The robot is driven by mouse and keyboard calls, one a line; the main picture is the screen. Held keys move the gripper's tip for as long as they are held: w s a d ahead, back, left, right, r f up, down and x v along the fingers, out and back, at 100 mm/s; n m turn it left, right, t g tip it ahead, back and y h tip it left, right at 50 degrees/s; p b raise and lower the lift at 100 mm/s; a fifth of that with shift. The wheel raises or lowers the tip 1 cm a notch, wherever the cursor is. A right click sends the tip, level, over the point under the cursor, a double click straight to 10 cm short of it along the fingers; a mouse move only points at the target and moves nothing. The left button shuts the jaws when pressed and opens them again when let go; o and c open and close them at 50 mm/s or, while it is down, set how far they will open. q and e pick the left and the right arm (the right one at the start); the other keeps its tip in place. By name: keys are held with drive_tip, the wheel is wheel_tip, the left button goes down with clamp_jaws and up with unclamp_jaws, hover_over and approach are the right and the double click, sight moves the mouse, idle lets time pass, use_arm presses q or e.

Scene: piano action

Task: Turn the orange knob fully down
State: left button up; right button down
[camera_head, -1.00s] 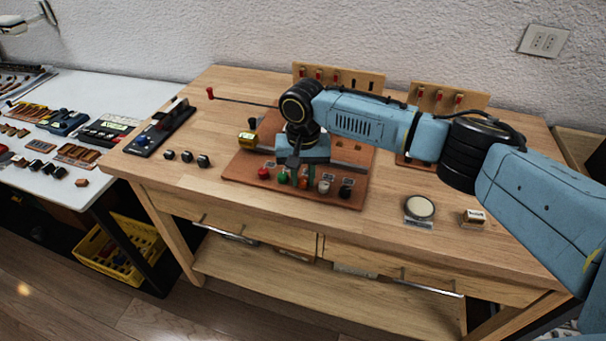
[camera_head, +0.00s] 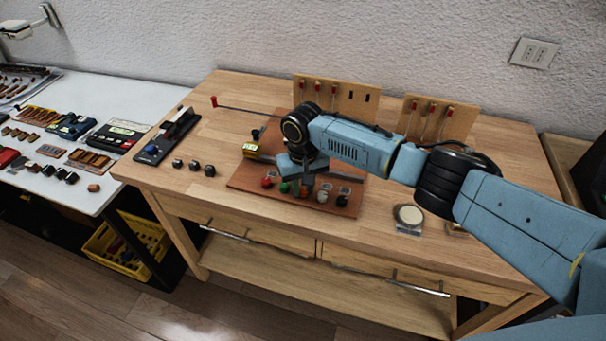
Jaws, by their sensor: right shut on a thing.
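A reddish-brown board (camera_head: 240,180) on the workbench carries a row of small knobs along its front edge. The orange knob (camera_head: 305,193) is in the middle of the row, mostly hidden by my right gripper. My right gripper (camera_head: 301,186) points down from above and is shut on the orange knob. How far the knob is turned cannot be seen. The red knob (camera_head: 267,182) and green knob (camera_head: 284,187) are to its left. The white knob (camera_head: 322,197) and black knob (camera_head: 342,201) are to its right. My left gripper is not in view.
Neighbouring knobs stand close on both sides. A thin rod with a red end (camera_head: 214,101) sticks out at the back left. A round disc (camera_head: 410,214) lies at the right under my arm. Three dark knobs (camera_head: 194,165) lie on the left. Upright wooden racks (camera_head: 336,97) stand behind.

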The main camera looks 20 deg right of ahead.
drive_tip(key=shift+r+n+p, duration=0.15)
drive_tip(key=shift+n+p, duration=0.45)
drive_tip(key=shift+n, duration=0.2)
drive_tip(key=shift+n+p, duration=0.3)
drive_tip(key=shift+n, duration=0.7)
drive_tip(key=n, duration=0.2)
drive_tip(key=shift+n+p, duration=0.3)
drive_tip(key=shift+p, duration=0.1)
drive_tip(key=n, duration=0.3)
drive_tip(key=shift+n+p, duration=0.3)
drive_tip(key=n, duration=0.4)
drive_tip(key=shift+n, duration=0.3)
drive_tip(key=n, duration=0.5)
drive_tip(key=c, duration=1.5)
unclamp_jaws()
